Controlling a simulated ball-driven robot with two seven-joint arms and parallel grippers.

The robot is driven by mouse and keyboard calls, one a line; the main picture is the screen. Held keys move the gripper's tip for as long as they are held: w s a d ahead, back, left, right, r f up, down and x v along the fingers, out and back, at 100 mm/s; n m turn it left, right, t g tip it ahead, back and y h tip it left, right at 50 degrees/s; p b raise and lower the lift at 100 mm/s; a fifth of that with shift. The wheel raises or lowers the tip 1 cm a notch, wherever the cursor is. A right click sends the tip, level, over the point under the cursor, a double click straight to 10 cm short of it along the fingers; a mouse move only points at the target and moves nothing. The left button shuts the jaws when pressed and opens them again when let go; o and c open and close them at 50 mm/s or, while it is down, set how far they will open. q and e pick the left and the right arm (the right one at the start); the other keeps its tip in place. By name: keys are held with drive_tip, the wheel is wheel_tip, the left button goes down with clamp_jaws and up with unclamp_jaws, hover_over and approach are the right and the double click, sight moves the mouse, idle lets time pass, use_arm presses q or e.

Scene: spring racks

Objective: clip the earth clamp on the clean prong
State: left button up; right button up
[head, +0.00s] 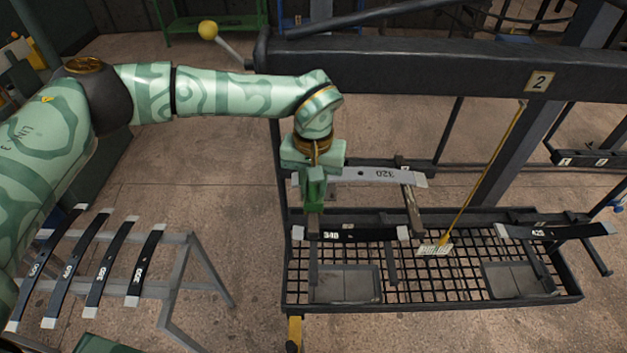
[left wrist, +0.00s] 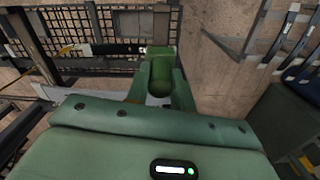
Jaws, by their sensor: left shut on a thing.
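My left gripper (head: 314,178) is over the left part of the rack bay marked 2, pointing down. It is shut on a small darker green piece, which looks like the earth clamp (head: 315,190); this piece also shows between the fingers in the left wrist view (left wrist: 162,72). A brownish prong (head: 314,222) shows just below the clamp; I cannot tell whether they touch. A second prong (head: 413,212), brown and rough-looking, sticks out to the right. My right gripper is out of view.
A dark leaf marked 340 (head: 360,234) and another dark leaf (head: 550,231) lie lower on the rack, above its mesh shelf (head: 465,275). A yellow rod with a tag (head: 436,250) hangs at the middle. Several dark leaves (head: 100,262) rest on a grey stand at left.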

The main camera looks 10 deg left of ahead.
use_arm(q)
drive_tip(key=shift+f, duration=0.25)
drive_tip(key=o, duration=1)
drive_tip(key=shift+c, duration=0.2)
